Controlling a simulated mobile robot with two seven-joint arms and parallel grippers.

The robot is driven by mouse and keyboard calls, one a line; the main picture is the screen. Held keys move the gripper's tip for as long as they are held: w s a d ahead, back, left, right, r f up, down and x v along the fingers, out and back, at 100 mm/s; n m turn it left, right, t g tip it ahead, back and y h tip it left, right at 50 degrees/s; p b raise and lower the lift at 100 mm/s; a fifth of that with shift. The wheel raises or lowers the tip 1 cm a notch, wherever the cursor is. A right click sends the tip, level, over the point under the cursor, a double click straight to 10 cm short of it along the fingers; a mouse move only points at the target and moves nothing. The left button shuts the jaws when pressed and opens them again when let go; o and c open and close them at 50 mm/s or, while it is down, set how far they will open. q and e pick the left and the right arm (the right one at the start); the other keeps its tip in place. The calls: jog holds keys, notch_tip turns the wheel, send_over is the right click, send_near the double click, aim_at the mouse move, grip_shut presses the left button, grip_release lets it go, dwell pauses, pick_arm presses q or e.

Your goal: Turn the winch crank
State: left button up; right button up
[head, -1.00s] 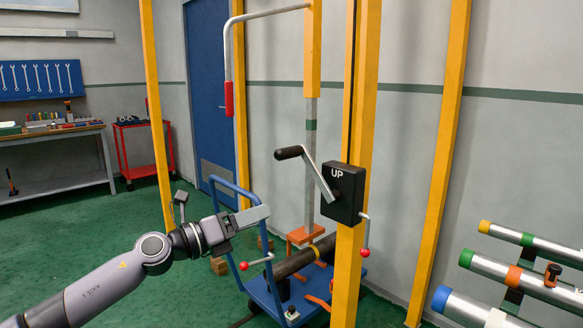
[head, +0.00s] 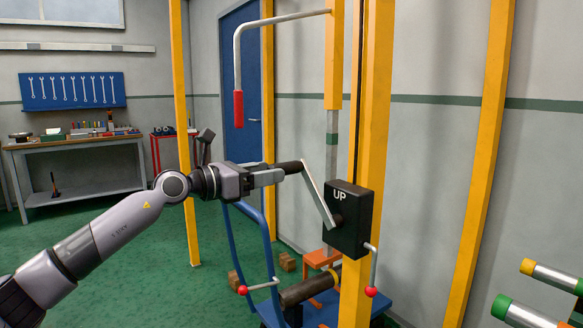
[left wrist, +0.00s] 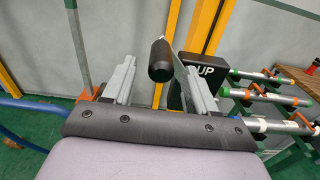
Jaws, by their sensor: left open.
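The winch is a black box (head: 347,219) marked UP on a yellow post. Its silver crank arm (head: 318,194) slants up and left to a black handle grip (head: 290,167). My left gripper (head: 274,176) is at the handle grip, with its fingers reaching toward it from the left. In the left wrist view the open fingers (left wrist: 158,84) stand apart on both sides, and the black handle grip (left wrist: 160,62) shows between them near the tips. I cannot tell whether either finger touches it. The winch box (left wrist: 210,68) shows just beyond the right finger. My right gripper is not in view.
Yellow posts (head: 487,150) stand around the winch. A red-ended lever (head: 239,105) hangs above. A blue cart (head: 272,290) with a dark pipe (head: 305,288) is below. Banded pipes (head: 555,277) lie on a rack at right. A workbench (head: 80,150) stands far left.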

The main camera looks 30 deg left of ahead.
aim_at(287, 169)
pick_arm(q)
jog(key=shift+p+x, duration=0.7)
jog(key=shift+x, duration=2.35)
grip_shut()
